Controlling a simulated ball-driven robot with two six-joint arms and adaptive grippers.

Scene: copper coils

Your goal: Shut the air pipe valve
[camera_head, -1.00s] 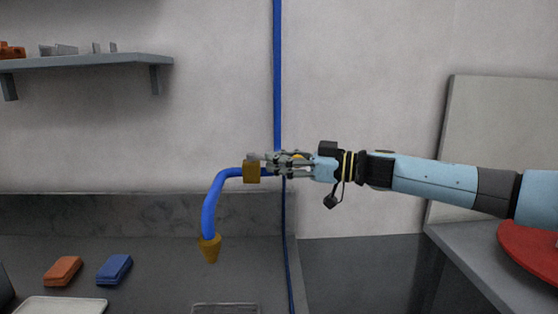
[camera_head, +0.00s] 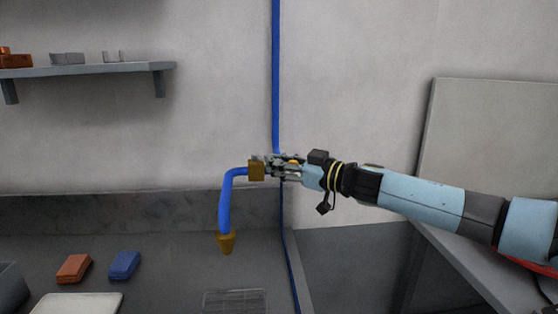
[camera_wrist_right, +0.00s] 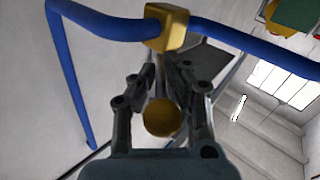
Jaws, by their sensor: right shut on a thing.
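The blue air pipe (camera_head: 276,80) runs down the wall and bends into a curved spout with a brass nozzle (camera_head: 227,242) hanging over the counter. The brass valve block (camera_head: 256,170) sits on the pipe at the bend; in the right wrist view the block (camera_wrist_right: 167,27) is just past my fingertips. My right gripper (camera_head: 275,166) reaches in from the right and is at the valve. In the wrist view its fingers (camera_wrist_right: 163,95) are shut around the valve's stem, with a round brass knob (camera_wrist_right: 162,118) between them. My left gripper is out of view.
An orange block (camera_head: 74,268) and a blue block (camera_head: 124,265) lie on the counter at the lower left, near a pale tray (camera_head: 78,304). A grate (camera_head: 235,300) lies below the nozzle. A shelf (camera_head: 90,70) is on the wall above.

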